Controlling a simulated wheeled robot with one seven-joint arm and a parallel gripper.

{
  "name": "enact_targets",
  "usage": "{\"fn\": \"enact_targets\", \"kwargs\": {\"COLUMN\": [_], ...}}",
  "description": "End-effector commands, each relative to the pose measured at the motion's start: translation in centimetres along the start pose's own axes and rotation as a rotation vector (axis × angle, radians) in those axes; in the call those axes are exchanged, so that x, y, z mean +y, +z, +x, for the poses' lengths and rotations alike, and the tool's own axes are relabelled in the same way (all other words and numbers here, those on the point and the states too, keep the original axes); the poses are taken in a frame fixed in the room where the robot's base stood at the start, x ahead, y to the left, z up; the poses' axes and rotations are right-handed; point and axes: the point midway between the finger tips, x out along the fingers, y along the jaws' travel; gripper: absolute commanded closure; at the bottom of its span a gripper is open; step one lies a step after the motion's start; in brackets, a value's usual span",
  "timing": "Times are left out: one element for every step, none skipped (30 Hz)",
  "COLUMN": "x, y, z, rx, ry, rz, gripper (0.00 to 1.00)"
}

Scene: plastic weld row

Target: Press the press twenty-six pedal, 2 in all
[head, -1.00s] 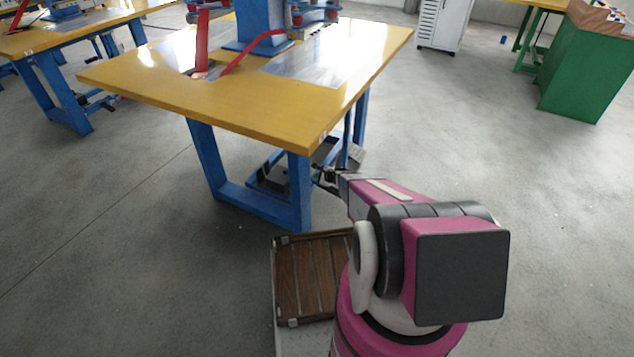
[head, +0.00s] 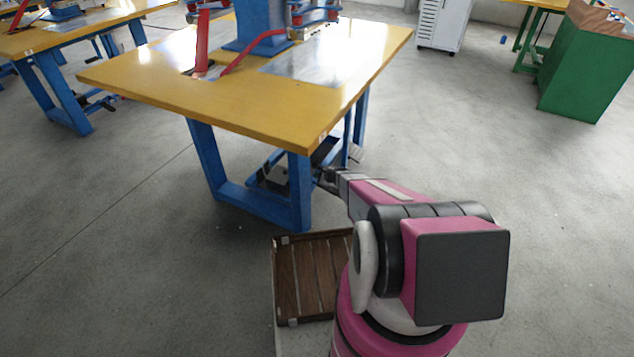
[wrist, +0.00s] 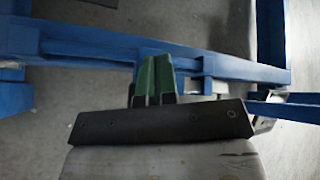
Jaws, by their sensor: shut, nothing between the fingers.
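The press stands on a yellow-topped table (head: 240,112) with blue legs. Under its near right corner is a low blue pedal assembly (head: 262,178) with dark parts, partly hidden by the table leg. My gripper (head: 326,176) is beside the right leg, low down at this assembly. In the wrist view my gripper's green-tipped fingers (wrist: 154,76) are together and empty, in front of a blue cross bar (wrist: 95,45). The fingers cover part of this bar. I cannot tell whether they touch the pedal. No "twenty-six" label is readable.
A slatted wooden platform (head: 312,275) lies on the floor just left of my arm. A similar table (head: 75,38) stands at the left. A green box-like stand (head: 583,72) and a white cabinet (head: 443,22) are at the right.

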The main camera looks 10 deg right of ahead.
Motion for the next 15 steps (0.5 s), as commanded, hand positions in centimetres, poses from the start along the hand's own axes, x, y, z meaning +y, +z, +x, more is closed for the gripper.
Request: {"fn": "enact_targets", "kwargs": {"x": [0.04,0.08,0.13,0.18,0.23,0.31,0.36,0.39,0.42,0.44,0.44,0.43,0.43,0.43,0.42], "y": [-0.05,-0.09,-0.16,-0.21,-0.26,-0.34,-0.38,-0.42,-0.44,-0.44,-0.44,-0.43,-0.42,-0.42,-0.42], "z": [0.08,0.13,0.22,0.29,0.37,0.46,0.52,0.57,0.6,0.6,0.6,0.58,0.58,0.58,0.57], "rx": [0.0,0.0,0.0,0.0,0.0,0.0,0.0,0.0,0.0,0.0,0.0,0.0,0.0,0.0,0.0], "ry": [0.0,0.0,0.0,0.0,0.0,0.0,0.0,0.0,0.0,0.0,0.0,0.0,0.0,0.0,0.0], "rz": [0.0,0.0,0.0,0.0,0.0,0.0,0.0,0.0,0.0,0.0,0.0,0.0,0.0,0.0,0.0], "gripper": [1.0,1.0,1.0,1.0,1.0,1.0,1.0,1.0,1.0,1.0,1.0,1.0,1.0,1.0,1.0]}}
